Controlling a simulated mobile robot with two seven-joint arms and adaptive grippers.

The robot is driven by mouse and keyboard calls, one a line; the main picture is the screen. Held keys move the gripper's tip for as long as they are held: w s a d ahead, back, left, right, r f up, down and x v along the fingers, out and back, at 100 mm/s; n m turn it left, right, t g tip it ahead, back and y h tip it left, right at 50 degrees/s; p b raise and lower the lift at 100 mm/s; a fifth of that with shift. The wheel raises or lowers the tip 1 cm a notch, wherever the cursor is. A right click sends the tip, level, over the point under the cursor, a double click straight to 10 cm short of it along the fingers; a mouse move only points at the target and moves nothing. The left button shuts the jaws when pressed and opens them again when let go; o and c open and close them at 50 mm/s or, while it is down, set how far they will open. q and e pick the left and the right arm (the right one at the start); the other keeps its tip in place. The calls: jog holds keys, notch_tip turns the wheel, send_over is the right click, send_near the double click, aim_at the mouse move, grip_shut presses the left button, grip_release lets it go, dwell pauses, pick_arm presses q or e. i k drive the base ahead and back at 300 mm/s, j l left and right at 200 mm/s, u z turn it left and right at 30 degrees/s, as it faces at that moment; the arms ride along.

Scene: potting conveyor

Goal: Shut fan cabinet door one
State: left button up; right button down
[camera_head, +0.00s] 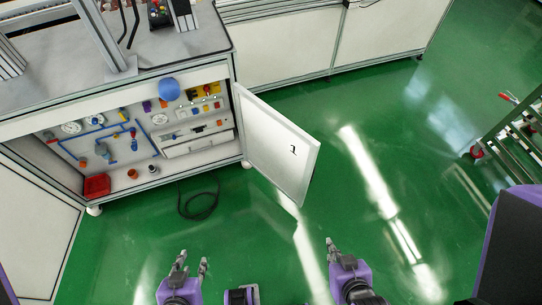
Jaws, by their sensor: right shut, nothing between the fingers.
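Cabinet door one (272,147) is a white panel with a thin frame and a black "1". It stands swung open from the right side of the cabinet opening, out over the floor. The cabinet (115,88) is open, with its inside in plain view. My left gripper (191,262) is open and empty, in front of the cabinet and apart from it. My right gripper (330,242) is shut and empty, nearer to me than the door's free lower corner and apart from it.
A second white door (35,230) stands open at the left. A dark cable (199,204) lies coiled on the green floor below the cabinet. A red tray (97,185) sits inside the cabinet. Floor right of door one is clear.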

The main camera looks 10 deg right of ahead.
aim_at(286, 155)
jog(key=u, duration=1.55)
jog(key=k+l+u, duration=0.2)
jog(key=l, duration=0.25)
jog(key=l+u, duration=0.2)
jog(key=l, duration=0.2)
jog(key=k+l, duration=0.1)
jog(key=l, duration=0.25)
jog(key=k+l, duration=0.15)
jog(key=l, duration=0.2)
jog(key=k+l, duration=0.1)
jog(key=l, duration=0.25)
jog(key=k+l, duration=0.1)
jog(key=l, duration=0.25)
jog(key=k+l, duration=0.15)
jog(key=l, duration=0.2)
jog(key=k+l, duration=0.1)
jog(key=l, duration=0.25)
jog(key=k+l, duration=0.5)
jog(key=k, duration=0.25)
